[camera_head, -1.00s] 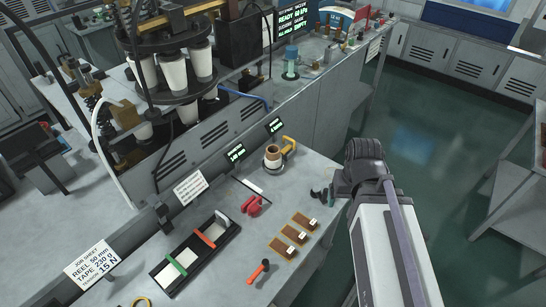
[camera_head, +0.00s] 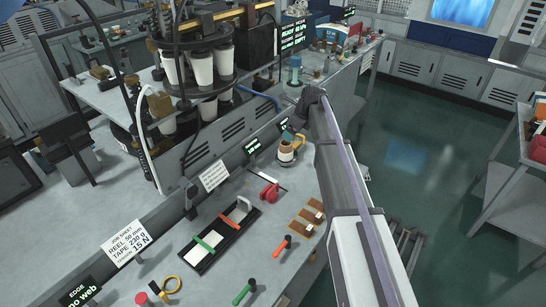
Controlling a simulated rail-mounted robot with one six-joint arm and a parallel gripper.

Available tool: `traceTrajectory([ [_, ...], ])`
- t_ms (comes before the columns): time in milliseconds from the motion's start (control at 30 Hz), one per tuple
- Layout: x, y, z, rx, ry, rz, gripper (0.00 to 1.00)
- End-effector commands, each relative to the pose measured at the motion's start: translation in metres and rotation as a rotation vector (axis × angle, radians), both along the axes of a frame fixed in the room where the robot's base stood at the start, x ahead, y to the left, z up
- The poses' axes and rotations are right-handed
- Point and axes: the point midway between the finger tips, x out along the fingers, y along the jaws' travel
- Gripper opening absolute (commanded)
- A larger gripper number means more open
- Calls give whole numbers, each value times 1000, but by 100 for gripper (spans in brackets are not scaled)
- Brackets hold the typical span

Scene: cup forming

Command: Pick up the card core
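A short brown tube-like piece (camera_head: 286,147), which looks like the card core, stands upright on the bench beside a yellow-orange handled part (camera_head: 297,137). It shows just left of my arm. My gripper (camera_head: 291,99) is small and dark at the end of my wrist, above and behind the brown piece in the picture and apart from it. Its fingers are too small to tell open from shut.
A black tray (camera_head: 222,236) with green and red bars, a red part (camera_head: 269,192) and brown cards (camera_head: 306,215) lie on the bench. Several white cups hang from the carousel (camera_head: 200,85) behind. The floor (camera_head: 420,170) at right is open.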

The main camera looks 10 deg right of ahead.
Motion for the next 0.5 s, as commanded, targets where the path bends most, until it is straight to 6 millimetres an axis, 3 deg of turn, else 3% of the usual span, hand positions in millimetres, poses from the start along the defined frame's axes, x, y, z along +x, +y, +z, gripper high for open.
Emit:
traceTrajectory([
  [167, 0, 1, -5, 9, 11, -34, 84],
  [400, 11, 13, -51, 7, 11, -30, 84],
  [500, 14, 16, -57, 6, 10, -31, 84],
])
